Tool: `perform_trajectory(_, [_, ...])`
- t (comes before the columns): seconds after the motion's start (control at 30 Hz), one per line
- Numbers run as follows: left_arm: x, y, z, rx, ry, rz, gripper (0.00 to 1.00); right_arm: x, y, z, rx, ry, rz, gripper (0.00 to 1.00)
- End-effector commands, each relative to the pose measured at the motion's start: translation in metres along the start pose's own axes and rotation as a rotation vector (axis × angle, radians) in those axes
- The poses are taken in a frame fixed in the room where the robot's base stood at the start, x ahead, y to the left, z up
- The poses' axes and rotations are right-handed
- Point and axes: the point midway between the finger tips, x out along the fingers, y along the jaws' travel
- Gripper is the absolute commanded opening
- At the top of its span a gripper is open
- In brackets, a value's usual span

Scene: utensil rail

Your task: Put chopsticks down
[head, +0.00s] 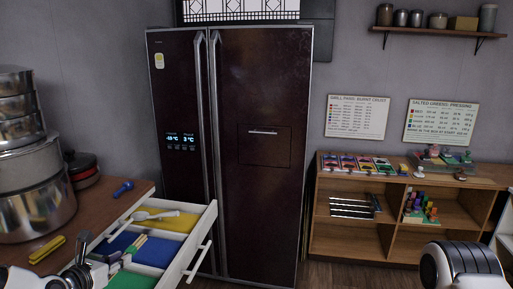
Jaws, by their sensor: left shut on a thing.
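The chopsticks (134,246), a small pale bundle with coloured parts, show low in the left of the head view, over the blue-lined part of an open white drawer (204,228). My left gripper (104,258) is at their near end and appears shut on them. I cannot tell whether they touch the drawer's bottom. The drawer has yellow (178,224), blue (155,251) and green (132,281) lined compartments. A white spoon-like utensil (155,214) lies over the yellow one. My right gripper is out of view; only part of my right arm shows at the lower right.
Stacked metal pots (30,190) stand on the wooden counter at the left, with a blue item (123,188) and a yellow item (47,250). A dark fridge (262,190) stands behind the drawer. A wooden shelf unit (350,244) is at the right.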

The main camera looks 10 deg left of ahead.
Motion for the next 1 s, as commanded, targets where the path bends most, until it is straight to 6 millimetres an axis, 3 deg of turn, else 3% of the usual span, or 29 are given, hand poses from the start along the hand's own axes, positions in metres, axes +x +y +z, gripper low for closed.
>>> perform_trajectory(0.27, [0.003,-0.089,-0.035,0.125,0.010,-0.297,0.00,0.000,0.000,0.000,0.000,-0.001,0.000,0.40])
perform_trajectory(0.4, [-0.008,-0.145,-0.064,0.199,0.010,-0.486,0.00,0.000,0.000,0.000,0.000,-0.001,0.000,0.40])
perform_trajectory(0.53, [-0.022,-0.182,-0.086,0.252,0.007,-0.619,0.00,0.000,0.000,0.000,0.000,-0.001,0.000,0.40])
perform_trajectory(0.8, [-0.049,-0.227,-0.117,0.324,0.004,-0.790,0.00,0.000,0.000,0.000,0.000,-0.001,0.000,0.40])
perform_trajectory(1.0, [-0.036,-0.228,-0.147,0.327,-0.001,-0.792,0.00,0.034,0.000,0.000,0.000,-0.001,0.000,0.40])
